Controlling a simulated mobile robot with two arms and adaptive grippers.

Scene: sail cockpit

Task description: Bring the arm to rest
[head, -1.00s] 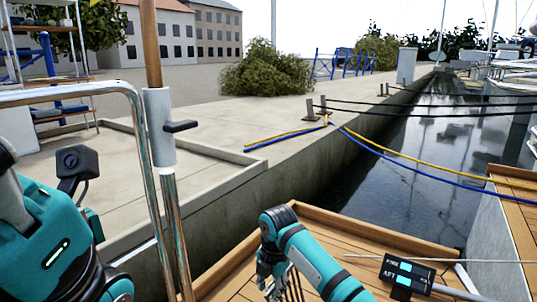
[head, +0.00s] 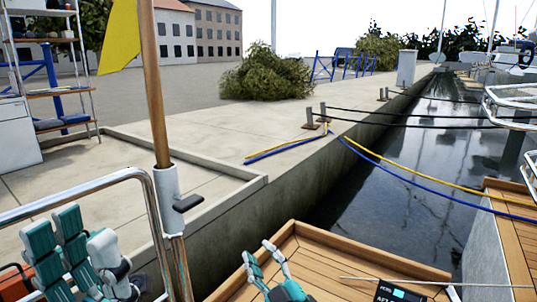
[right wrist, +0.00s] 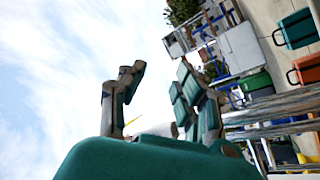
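My left gripper (head: 85,250) is at the lower left of the head view, with its teal and grey fingers pointing up. Its fingers are straight and look spread, with nothing seen between them. My right gripper (head: 264,265) is at the bottom middle, low over the wooden deck (head: 325,270). Its fingers point up and stand apart, empty. The right wrist view also shows the right gripper (right wrist: 160,95) open, with sky in the gap. Most of both arms is out of the head view.
A steel rail (head: 70,202) and a wooden flagstaff (head: 152,80) with a yellow flag (head: 120,38) stand close to my left gripper. A black control box (head: 400,292) marked AFT is right of my right gripper. Beyond lie the concrete quay (head: 230,125) and water (head: 410,160).

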